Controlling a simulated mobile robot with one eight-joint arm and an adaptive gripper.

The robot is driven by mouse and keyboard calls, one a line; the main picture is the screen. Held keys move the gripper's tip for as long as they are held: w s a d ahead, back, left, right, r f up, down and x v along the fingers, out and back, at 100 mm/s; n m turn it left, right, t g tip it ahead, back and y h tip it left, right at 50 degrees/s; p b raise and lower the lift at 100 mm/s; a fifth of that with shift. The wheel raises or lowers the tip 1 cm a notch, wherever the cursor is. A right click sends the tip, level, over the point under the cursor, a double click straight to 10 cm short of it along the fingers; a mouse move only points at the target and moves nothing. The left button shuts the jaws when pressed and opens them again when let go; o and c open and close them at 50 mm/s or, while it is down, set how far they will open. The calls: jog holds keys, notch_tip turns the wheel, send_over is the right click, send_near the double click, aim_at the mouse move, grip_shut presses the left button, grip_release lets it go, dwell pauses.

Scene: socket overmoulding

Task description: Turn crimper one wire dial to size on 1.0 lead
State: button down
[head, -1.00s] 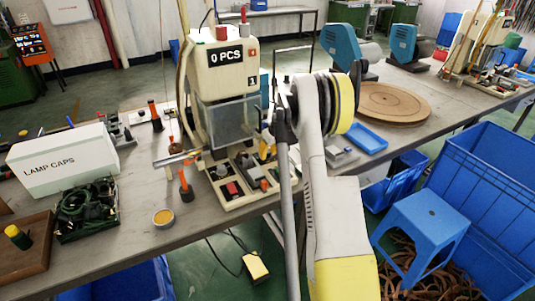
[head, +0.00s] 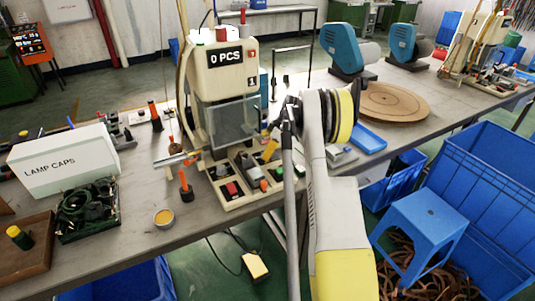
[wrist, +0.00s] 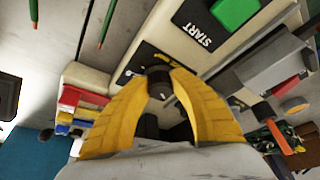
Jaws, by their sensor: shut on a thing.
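The crimper (head: 222,72), a cream machine with a "0 PCS" display and a clear guard, stands on the bench in the head view. In the wrist view, the black wire dial (wrist: 160,82) with a pale pointer mark sits on a dark plate on the machine's cream base. My gripper (wrist: 168,78) has its yellow fingers closed on the dial from both sides. Scale markings beside it are too small to read. In the head view my gripper (head: 269,151) is at the right of the crimper's base, and the dial cannot be made out there.
A green START button (wrist: 234,12) is close to the dial in the wrist view. A red button (head: 232,188) is on the crimper's front base. A LAMP CAPS box (head: 62,160) and a small round tin (head: 164,217) are to the left.

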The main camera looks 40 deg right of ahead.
dwell(0.4)
jog(key=c, duration=1.1)
grip_release()
jog(key=shift+r, duration=0.1)
jog(key=v, duration=1.2)
jog(key=shift+a, duration=0.1)
